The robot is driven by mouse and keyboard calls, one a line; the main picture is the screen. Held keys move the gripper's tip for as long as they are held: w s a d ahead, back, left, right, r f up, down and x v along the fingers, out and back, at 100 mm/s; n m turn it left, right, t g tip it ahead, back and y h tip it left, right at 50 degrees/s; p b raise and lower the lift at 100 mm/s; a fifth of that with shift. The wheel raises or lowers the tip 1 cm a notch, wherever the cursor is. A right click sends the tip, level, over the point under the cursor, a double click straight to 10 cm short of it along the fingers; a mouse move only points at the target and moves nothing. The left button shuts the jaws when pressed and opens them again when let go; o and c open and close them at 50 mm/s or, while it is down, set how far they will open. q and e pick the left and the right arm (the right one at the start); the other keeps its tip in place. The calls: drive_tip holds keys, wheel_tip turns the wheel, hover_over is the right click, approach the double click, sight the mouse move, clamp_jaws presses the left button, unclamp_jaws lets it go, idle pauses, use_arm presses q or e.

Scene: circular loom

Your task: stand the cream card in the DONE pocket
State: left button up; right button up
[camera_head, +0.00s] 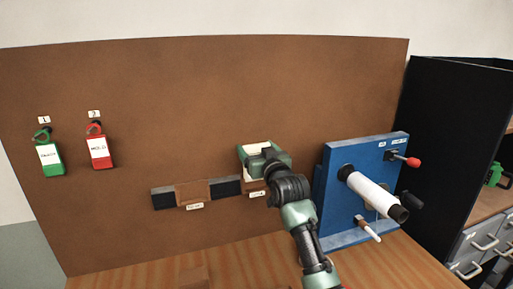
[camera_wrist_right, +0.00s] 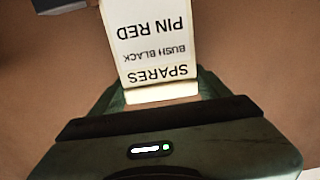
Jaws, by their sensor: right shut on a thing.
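My right gripper (camera_head: 264,160) is shut on the cream card (camera_head: 256,147), in front of the brown board. The card's top edge shows above the gripper, and a pale part shows below it. In the right wrist view the card (camera_wrist_right: 150,40) reads upside down "PIN RED", "BUSH BLACK", "SPARES". Two brown pockets sit on a dark strip: a left pocket (camera_head: 192,193) and a right pocket (camera_head: 251,186), each with a small label too small to read. The card's lower end is close to the right pocket; I cannot tell whether it is inside. My left gripper is out of view.
A blue machine (camera_head: 340,180) with a white roller (camera_head: 370,190) and red-knobbed lever (camera_head: 412,162) stands close on the right. A green tag (camera_head: 50,160) and red tag (camera_head: 99,153) hang at left. The wooden table (camera_head: 130,275) runs along the front.

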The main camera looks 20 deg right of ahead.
drive_tip(key=shift+f+b, duration=0.65)
drive_tip(key=shift+f, duration=0.75)
drive_tip(key=o, duration=1.6)
drive_tip(key=shift+r, duration=0.1)
drive_tip(key=s+b, duration=0.2)
drive_tip(key=s, duration=0.6)
drive_tip(key=shift+d+b, duration=0.15)
drive_tip(key=shift+b, duration=0.15)
